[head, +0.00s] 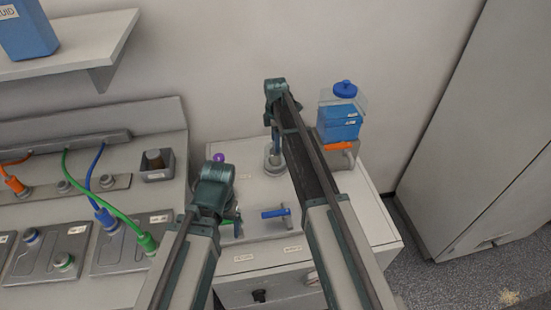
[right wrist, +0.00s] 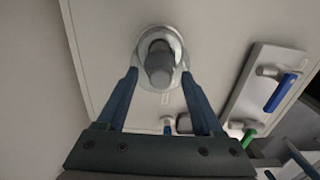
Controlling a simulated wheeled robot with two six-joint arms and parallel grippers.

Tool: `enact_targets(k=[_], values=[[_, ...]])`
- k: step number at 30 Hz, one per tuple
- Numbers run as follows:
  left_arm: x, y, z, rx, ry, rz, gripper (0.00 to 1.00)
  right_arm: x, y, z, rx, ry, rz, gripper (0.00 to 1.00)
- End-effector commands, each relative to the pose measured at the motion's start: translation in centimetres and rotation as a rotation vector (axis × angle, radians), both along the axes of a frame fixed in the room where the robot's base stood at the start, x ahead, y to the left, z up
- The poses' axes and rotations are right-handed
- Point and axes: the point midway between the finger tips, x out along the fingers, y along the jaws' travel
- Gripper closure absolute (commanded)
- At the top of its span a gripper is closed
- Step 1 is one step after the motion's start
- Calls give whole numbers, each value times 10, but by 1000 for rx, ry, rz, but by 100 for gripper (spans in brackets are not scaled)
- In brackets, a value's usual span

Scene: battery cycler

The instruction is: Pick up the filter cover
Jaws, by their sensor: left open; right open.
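A grey round knob on a pale ring, which looks like the filter cover (right wrist: 158,50), stands on the white cabinet top. In the head view it (head: 273,163) is partly hidden by my right arm. My right gripper (right wrist: 161,74) is open above it, with one finger on each side of the knob in the right wrist view. I cannot tell whether the fingers touch it. My left gripper (head: 238,222) is open and low over the cabinet's left part, beside the blue-handled valve (head: 275,212), mostly hidden by its own wrist.
A blue-lidded tank with blue liquid (head: 340,122) stands at the cabinet's back right, by an orange-handled valve (head: 338,147). A purple knob (head: 218,158) is at the back left. A bench with cables and a small grey bin (head: 157,174) lies left. A wall is behind.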

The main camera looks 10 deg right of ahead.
Motion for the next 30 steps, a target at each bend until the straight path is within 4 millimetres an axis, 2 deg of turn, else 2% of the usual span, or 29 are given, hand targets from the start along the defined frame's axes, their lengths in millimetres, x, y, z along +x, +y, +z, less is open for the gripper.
enact_targets(k=[4,5,15,16,30], values=[[0,0,1,0,0,0,13,0,0,1,0,0,0,32],[0,0,1,0,0,0,13,0,0,1,0,0,0,35],[0,0,1,0,0,0,13,0,0,1,0,0,0,97],[0,0,1,0,0,0,13,0,0,1,0,0,0,100],[0,0,1,0,0,0,13,0,0,1,0,0,0,100]])
